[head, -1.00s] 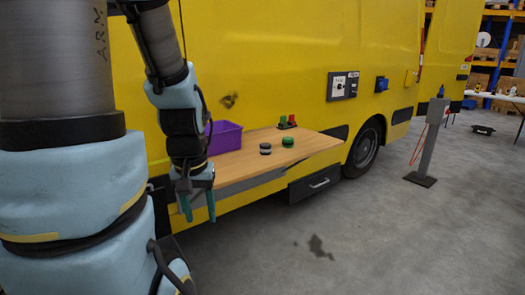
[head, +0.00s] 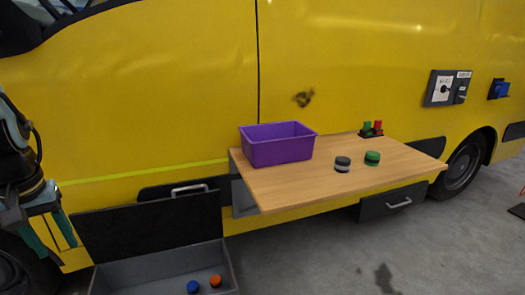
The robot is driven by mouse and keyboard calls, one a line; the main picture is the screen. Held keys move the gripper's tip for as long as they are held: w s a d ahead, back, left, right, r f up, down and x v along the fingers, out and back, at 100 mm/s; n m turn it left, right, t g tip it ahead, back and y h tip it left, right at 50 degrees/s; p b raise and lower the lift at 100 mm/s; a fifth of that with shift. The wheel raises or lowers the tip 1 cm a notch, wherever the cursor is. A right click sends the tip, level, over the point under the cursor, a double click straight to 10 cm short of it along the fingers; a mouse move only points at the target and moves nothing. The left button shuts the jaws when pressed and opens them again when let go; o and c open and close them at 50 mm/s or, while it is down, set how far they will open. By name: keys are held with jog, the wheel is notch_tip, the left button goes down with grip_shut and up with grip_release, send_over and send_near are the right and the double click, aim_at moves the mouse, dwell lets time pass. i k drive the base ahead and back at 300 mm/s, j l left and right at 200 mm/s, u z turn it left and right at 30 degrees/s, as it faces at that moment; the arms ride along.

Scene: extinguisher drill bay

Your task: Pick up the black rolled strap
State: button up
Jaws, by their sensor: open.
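The black rolled strap (head: 342,163), a short dark roll with a grey band around it, sits on the wooden fold-out shelf (head: 285,195) on the side of the yellow van. It stands just left of a green roll (head: 372,158), with a small gap between them. My gripper (head: 54,248) hangs at the left edge of the head view, fingers down, open and empty. It is well left of the shelf and far from the strap. Part of my arm is cut off by the picture edge.
A purple bin (head: 278,148) stands on the shelf, left of the strap. A small holder with green and red pieces (head: 371,129) is behind. Below left, an open grey box (head: 165,270) holds a blue roll (head: 193,287) and an orange roll (head: 215,281). The shelf front is clear.

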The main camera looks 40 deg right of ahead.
aim_at(342, 163)
jog(key=k+l+u, duration=0.2)
jog(key=l+u, duration=0.25)
jog(key=k+l+u, duration=0.3)
jog(key=l+u, duration=0.15)
jog(key=l, duration=0.15)
jog(key=k+l+u, duration=0.7)
jog(key=u, duration=0.15)
jog(key=k+l, duration=0.2)
jog(key=k, duration=0.25)
jog(key=k+l+u, duration=0.1)
jog(key=k, duration=0.35)
jog(key=k+l, duration=0.45)
jog(key=k, duration=0.4)
jog(key=l+u, duration=0.05)
